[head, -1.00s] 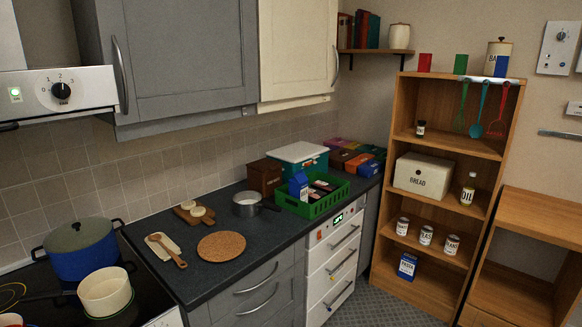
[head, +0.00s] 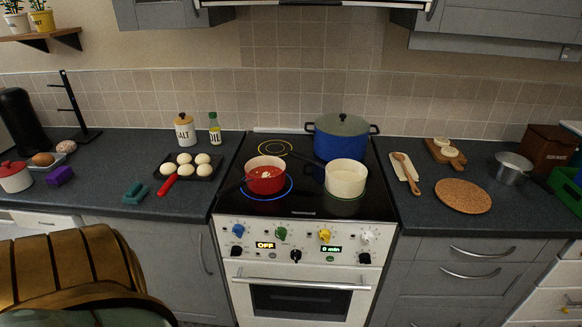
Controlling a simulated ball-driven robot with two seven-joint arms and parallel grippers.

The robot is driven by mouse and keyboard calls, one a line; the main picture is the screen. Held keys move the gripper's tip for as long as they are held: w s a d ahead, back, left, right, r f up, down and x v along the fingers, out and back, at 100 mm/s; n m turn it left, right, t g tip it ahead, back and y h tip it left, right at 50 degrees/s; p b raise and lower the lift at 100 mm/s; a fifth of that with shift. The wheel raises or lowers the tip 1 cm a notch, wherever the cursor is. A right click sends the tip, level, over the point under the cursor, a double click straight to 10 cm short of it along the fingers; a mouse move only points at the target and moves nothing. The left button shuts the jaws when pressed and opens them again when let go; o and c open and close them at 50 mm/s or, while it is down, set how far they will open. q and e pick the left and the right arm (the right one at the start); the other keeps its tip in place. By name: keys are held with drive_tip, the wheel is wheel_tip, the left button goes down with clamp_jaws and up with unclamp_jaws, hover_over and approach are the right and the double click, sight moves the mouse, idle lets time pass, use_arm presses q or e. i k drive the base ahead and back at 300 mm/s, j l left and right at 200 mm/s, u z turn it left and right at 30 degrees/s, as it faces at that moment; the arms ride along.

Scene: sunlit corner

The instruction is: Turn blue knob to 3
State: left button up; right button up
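The stove's control panel (head: 305,243) faces me below the cooktop. A green knob (head: 281,233), a yellow knob (head: 325,236) and a white knob (head: 367,238) share the upper row. A black knob (head: 295,255) is at the lower middle. A display (head: 265,245) reads OFF. Neither of my grippers is in view.
A red pot (head: 265,182) stands at the cooktop's front left, inside a glowing blue ring. A cream pot (head: 346,182) and a blue pot (head: 341,146) stand to its right. A brown slatted object (head: 60,268) fills the lower left. The panel front is unobstructed.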

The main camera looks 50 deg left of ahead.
sight(238, 230)
drive_tip(key=u, duration=1.4)
